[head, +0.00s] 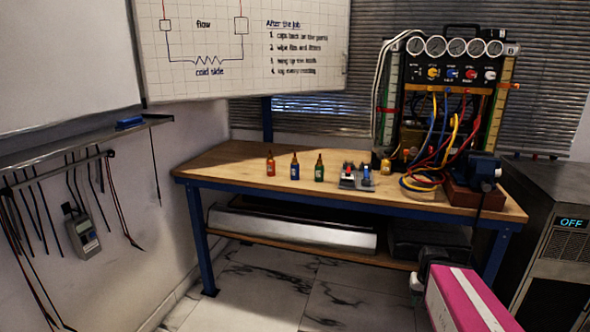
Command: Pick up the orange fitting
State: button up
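I cannot make out for certain which thing is the orange fitting. A small yellow-orange piece (386,166) stands on the workbench (235,166), just right of a small grey block (349,180) that holds little red and blue parts. The piece is too small to tell its shape. No fingertips of my gripper can be made out in the head view. A pink and white block with a dark end, perhaps part of my arm, shows at the lower right.
Three small bottles, with red (270,167), blue (294,168) and green (319,169) labels, stand left of the block. A gauge panel (455,72) with tangled hoses (430,180) and a blue vise (478,170) fill the bench's right. A dark cabinet (545,245) stands right.

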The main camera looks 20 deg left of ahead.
aim_at(270, 161)
jog(key=u, duration=1.3)
jog(key=i+j, duration=0.15)
jog(key=i, duration=0.65)
jog(key=i+l+z, duration=0.15)
jog(key=i+l, duration=0.15)
jog(key=l, duration=0.2)
jog(key=i+j, duration=0.1)
jog(key=j, duration=0.45)
